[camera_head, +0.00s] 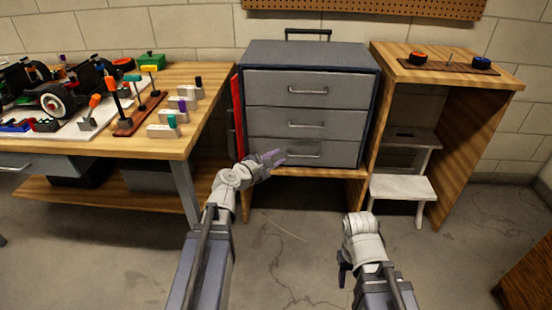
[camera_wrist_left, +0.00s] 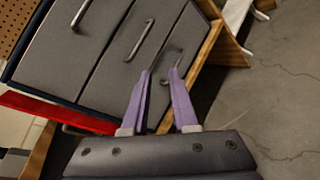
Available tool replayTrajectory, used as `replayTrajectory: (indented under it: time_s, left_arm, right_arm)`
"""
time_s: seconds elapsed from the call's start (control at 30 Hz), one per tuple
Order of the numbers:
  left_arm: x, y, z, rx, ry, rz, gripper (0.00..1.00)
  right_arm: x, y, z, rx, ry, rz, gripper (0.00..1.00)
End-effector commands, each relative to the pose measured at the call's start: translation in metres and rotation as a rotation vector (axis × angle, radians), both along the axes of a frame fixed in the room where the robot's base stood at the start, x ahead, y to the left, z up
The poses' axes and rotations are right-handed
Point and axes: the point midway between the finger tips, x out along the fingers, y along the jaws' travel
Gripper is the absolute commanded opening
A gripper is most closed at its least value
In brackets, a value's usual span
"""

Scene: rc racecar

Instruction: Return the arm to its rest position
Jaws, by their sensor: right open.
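My left gripper (camera_head: 276,158) is in front of the grey drawer cabinet (camera_head: 312,54), at the bottom drawer (camera_head: 345,153). In the left wrist view its two purple fingers (camera_wrist_left: 162,75) stand apart with a gap between them. The fingertips are close to the bottom drawer's handle (camera_head: 305,156); whether they touch it is hard to tell. The three drawers look closed in the head view. My right gripper (camera_head: 343,271) hangs low in front of the cabinet, partly hidden by its own wrist, open and clear of any object.
A wooden workbench (camera_head: 200,75) with a model car (camera_head: 50,100), tools and blocks stands at the left. A wooden stand (camera_head: 440,66) with two wheels on top is at the right, with a white step stool (camera_head: 403,187) beneath. The floor between is free.

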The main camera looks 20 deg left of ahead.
Motion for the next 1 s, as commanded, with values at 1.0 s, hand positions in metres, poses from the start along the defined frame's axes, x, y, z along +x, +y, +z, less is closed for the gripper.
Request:
replayTrajectory:
  time_s: [1.0]
  left_arm:
    - [-0.229, -0.174, -0.157, 1.64, 0.168, -1.909, 0.27]
  right_arm:
    - [0.0, -0.001, 0.009, -0.002, 0.001, 0.004, 0.5]
